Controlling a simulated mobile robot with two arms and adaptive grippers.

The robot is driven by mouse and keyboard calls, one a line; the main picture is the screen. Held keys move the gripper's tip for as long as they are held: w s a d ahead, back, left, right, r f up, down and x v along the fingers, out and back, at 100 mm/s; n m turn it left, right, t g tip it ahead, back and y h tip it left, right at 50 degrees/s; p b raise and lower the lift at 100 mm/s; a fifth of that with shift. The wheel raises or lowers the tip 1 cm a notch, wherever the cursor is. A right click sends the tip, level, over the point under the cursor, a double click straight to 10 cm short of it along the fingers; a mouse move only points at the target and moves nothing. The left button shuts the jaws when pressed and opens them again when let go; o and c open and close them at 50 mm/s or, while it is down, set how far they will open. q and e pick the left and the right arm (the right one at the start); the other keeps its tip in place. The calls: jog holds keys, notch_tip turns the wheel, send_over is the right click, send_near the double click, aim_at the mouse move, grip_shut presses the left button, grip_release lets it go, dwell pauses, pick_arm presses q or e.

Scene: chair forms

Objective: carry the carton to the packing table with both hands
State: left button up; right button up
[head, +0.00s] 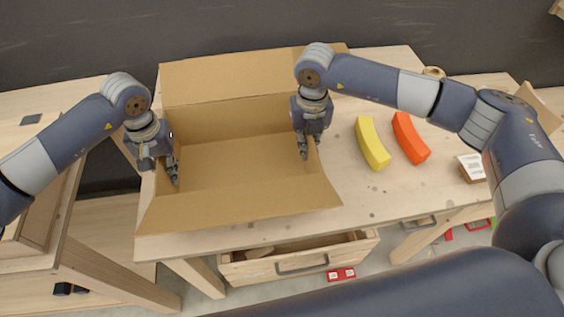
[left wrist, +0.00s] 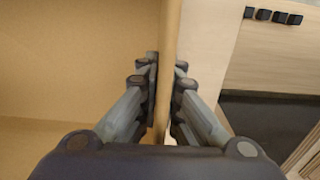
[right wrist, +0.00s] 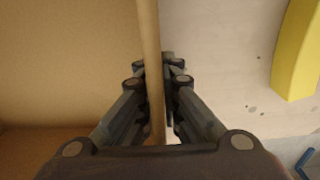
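The open brown cardboard carton (head: 235,172) is empty, with its flaps folded out. It is at the left part of a wooden table (head: 375,208); whether it rests on the top or is just above it, I cannot tell. My left gripper (head: 172,177) is shut on the carton's left wall, which shows between its fingers in the left wrist view (left wrist: 168,75). My right gripper (head: 303,150) is shut on the right wall, also seen edge-on between the fingers in the right wrist view (right wrist: 152,75). I cannot tell which table is the packing table.
A yellow curved block (head: 372,144) and an orange one (head: 410,138) lie right of the carton. A small brown box with a white label (head: 471,168) lies further right. A drawer (head: 300,262) stands open below the front edge. Another wooden table (head: 40,115) is at the left, across a gap.

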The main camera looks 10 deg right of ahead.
pick_arm(q)
jog(key=o, duration=0.3)
pick_arm(e)
jog(key=o, duration=0.3)
pick_arm(q)
jog(key=shift+o, duration=0.2)
pick_arm(e)
jog(key=shift+o, duration=0.2)
pick_arm(q)
jog(key=shift+r, duration=0.15)
notch_tip(320, 180, up, 12)
jog(key=shift+f, duration=0.25)
jog(key=shift+r, duration=0.15)
pick_arm(e)
jog(key=shift+r, duration=0.25)
notch_tip(320, 180, up, 12)
jog(key=shift+f, duration=0.2)
